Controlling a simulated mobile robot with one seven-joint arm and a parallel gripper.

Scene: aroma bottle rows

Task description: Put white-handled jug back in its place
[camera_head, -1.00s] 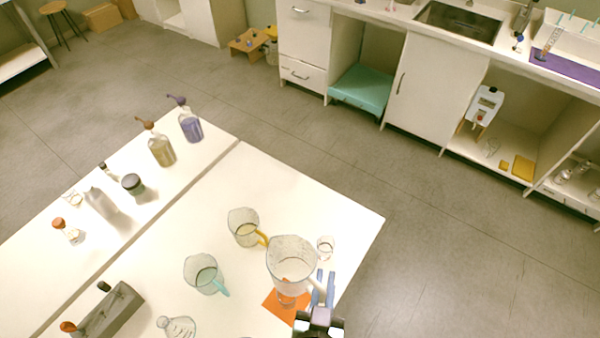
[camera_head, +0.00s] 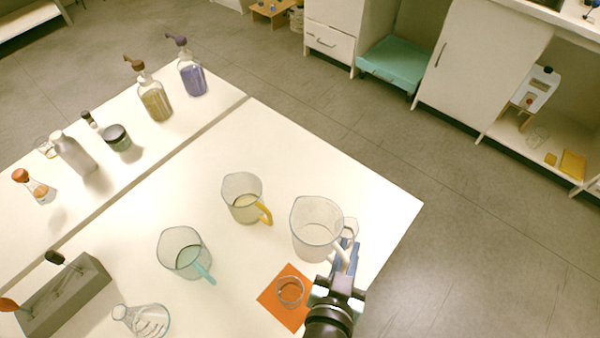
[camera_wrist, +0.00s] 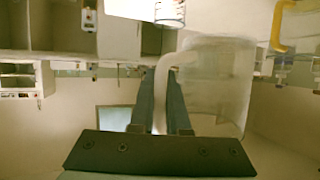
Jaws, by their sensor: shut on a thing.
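The white-handled jug (camera_head: 317,226) is a clear jug, upright at the right part of the white table, just behind the orange mat (camera_head: 271,297). My gripper (camera_head: 346,254) is shut on its white handle, on the jug's near right side. In the wrist view the handle (camera_wrist: 162,85) runs between my two fingers and the clear jug body (camera_wrist: 214,85) stands to their right. I cannot tell whether the jug's base touches the table.
A yellow-handled jug (camera_head: 241,196) and a teal-handled jug (camera_head: 182,252) stand to the left. A small clear glass (camera_head: 350,228) is close behind my gripper. A glass dish (camera_head: 290,292) sits on the mat. Bottles (camera_head: 155,103) line the left table. The table's right edge is near.

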